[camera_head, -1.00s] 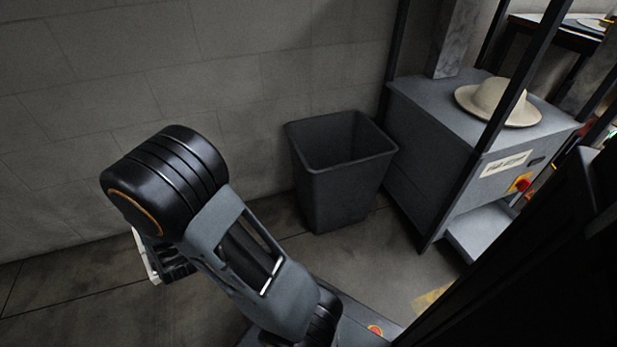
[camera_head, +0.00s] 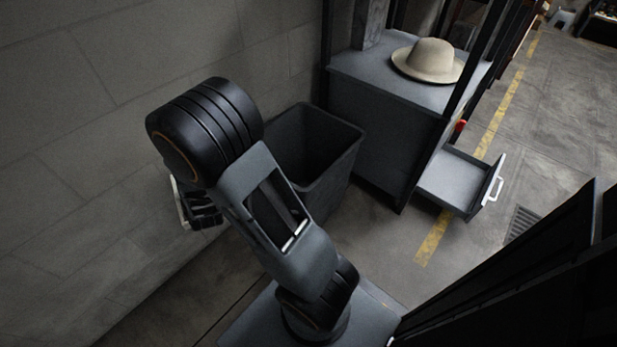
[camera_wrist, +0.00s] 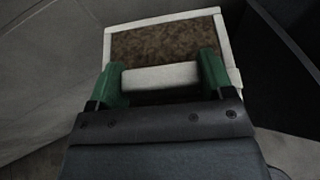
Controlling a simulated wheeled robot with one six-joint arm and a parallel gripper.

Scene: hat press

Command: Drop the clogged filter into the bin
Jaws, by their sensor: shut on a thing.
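The clogged filter shows in the wrist view as a flat white frame around a brown, dirty mesh (camera_wrist: 165,41). My gripper (camera_wrist: 162,80), with green fingertips, is shut on the filter's white grip bar at its near edge. In the head view my gripper (camera_head: 198,208) is mostly hidden behind my arm, and a pale edge of the filter (camera_head: 180,203) shows beside it. The dark grey bin (camera_head: 338,170) stands open on the floor, right of and behind my arm. My arm covers its left part. The filter is left of the bin, not over it.
A grey press cabinet (camera_head: 390,130) with a beige hat (camera_head: 430,60) on top stands right of the bin. Its drawer (camera_head: 455,180) is pulled out. A grey block wall (camera_head: 100,150) runs close on the left. A dark post (camera_head: 530,270) crosses the lower right.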

